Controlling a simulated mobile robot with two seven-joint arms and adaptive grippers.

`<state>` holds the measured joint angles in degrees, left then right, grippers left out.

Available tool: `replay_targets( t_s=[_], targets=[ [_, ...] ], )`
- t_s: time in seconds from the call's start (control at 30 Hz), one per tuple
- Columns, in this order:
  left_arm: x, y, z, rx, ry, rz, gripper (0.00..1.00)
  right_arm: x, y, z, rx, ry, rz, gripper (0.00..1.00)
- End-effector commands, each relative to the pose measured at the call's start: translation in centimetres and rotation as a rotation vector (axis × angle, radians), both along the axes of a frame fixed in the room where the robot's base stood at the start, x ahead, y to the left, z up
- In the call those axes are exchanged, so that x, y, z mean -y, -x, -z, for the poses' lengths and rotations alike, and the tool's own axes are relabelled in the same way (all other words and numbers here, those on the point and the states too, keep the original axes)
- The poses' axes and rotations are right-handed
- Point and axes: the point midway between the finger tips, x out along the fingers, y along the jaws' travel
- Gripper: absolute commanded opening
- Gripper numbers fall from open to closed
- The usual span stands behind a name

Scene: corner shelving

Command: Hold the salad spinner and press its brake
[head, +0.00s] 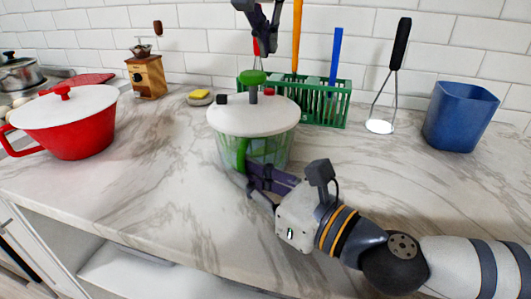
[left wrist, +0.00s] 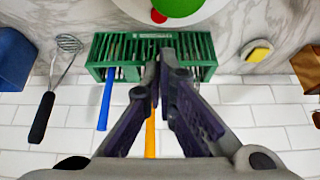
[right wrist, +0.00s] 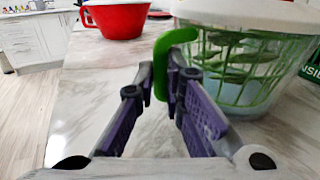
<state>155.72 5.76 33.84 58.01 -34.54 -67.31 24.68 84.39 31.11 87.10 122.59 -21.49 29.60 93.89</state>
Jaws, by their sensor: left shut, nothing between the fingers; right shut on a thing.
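The salad spinner (head: 228,122) stands upright on the marble counter, with a white lid, a clear bowl with green leaves and a green side handle (right wrist: 163,60). On the lid are a green-topped knob (head: 251,77), a black button (head: 221,99) and a red button (head: 268,91); I cannot tell for sure which is the brake. My right gripper (head: 251,178) is shut on the green handle at the spinner's front. My left gripper (head: 270,48) is shut and empty, above and apart from the lid. The left wrist view shows the red button (left wrist: 158,15) just beyond its fingertips (left wrist: 160,58).
A green utensil rack (head: 330,105) stands close behind the spinner, with tall orange and blue handles rising from it. A masher (head: 382,100) and blue container (head: 460,115) are at right. A red pot (head: 75,135), grinder (head: 147,76) and yellow sponge (head: 200,94) are at left.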

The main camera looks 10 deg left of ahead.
Motion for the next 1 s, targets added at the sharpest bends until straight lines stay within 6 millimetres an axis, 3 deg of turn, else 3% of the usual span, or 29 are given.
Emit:
replay_targets(
  t_s=[0.47,0.5,0.6,0.87,1.0],
  targets=[
    [0.0,0.0,0.0,0.000,0.000,0.000,0.00,0.0,0.0,0.0,0.000,0.000,-0.001,0.00],
    [0.0,0.0,0.0,0.001,0.000,0.000,0.00,0.0,0.0,0.0,0.000,0.000,-0.001,0.17],
    [0.0,0.0,0.0,0.001,0.000,0.000,0.00,0.0,0.0,0.0,0.000,0.000,-0.001,0.34],
    [0.0,0.0,0.0,0.000,0.000,0.000,0.00,0.1,0.0,0.0,0.000,0.000,0.000,0.34],
    [0.0,0.0,0.0,0.001,0.000,0.000,0.00,1.9,0.8,0.1,-0.001,0.000,0.002,0.34]
  ],
)
